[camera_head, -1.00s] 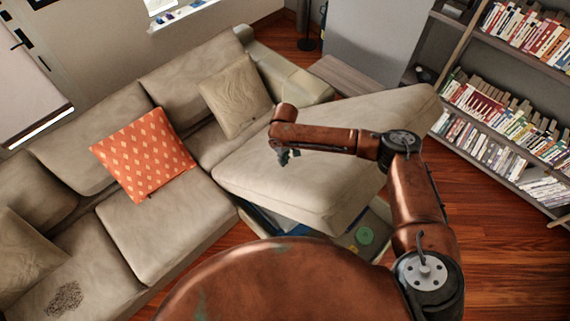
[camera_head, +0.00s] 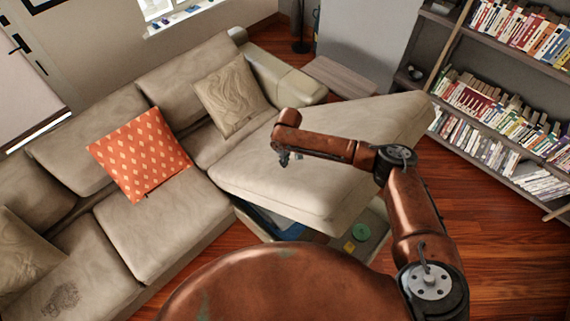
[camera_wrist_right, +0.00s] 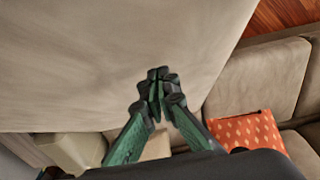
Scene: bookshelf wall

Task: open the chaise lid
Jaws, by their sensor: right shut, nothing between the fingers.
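The beige chaise lid (camera_head: 345,150) is raised and tilted over its storage box (camera_head: 375,238), with a gap at the near side. Inside the box a green round thing (camera_head: 360,232) and something blue (camera_head: 285,222) show. My right gripper (camera_head: 285,160) is seen over the left part of the lid in the head view. In the right wrist view the gripper (camera_wrist_right: 158,76) has its fingertips together and empty, and the lid (camera_wrist_right: 100,55) fills much of the picture. I cannot tell whether it touches the lid. My left gripper is not in view.
The beige sofa (camera_head: 150,235) with an orange patterned pillow (camera_head: 140,155) and a beige pillow (camera_head: 232,95) lies to the left. A bookshelf (camera_head: 500,105) stands at the right. Bare wooden floor (camera_head: 500,230) lies between the bookshelf and my right arm.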

